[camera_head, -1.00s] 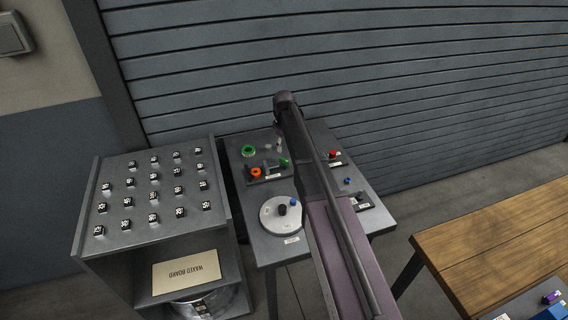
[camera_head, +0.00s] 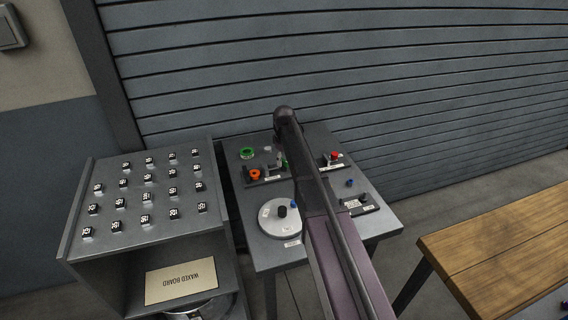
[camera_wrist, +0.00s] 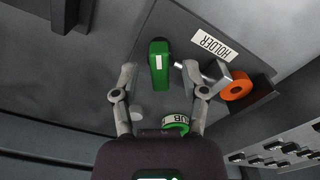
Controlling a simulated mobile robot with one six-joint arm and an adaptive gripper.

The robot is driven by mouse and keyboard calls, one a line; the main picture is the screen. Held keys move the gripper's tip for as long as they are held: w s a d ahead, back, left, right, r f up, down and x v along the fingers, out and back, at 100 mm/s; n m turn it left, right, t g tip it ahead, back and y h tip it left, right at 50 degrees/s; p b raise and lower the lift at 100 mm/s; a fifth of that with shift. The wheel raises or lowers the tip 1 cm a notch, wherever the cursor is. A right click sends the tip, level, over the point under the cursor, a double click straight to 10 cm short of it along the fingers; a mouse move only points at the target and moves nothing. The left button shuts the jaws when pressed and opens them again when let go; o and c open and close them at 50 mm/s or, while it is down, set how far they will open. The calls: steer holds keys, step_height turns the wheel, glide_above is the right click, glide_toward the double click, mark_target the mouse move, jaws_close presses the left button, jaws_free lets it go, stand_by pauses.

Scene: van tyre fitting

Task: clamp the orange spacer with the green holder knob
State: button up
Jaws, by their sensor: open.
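The green holder knob (camera_wrist: 160,64) shows in the wrist view as an upright green bar with a white mark. My gripper (camera_wrist: 158,72) is open, with one finger on each side of the knob; I see gaps at both sides. The orange spacer (camera_wrist: 238,87) sits at the right on the dark holder plate (camera_wrist: 186,22) labelled HOLDER, beside a grey metal rod and block. My gripper is hidden there.
A green ring labelled HUB (camera_wrist: 175,123) lies near the right finger; it also shows in the head view (camera_head: 247,154). A white round disc (camera_head: 270,219), a red-knobbed fixture (camera_head: 336,157) and another plate (camera_head: 357,204) share the table. A marker-covered cabinet (camera_head: 142,235) stands at left.

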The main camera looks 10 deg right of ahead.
steer(key=shift+f, duration=0.1)
steer(key=shift+c, duration=0.2)
jaws_close()
steer(key=shift+m, duration=0.3)
steer(key=m, duration=0.8)
steer(key=shift+m, duration=0.4)
steer(key=m, duration=0.4)
steer(key=shift+m, duration=0.3)
steer(key=shift+s+m, duration=0.1)
steer(key=shift+m, duration=2.2)
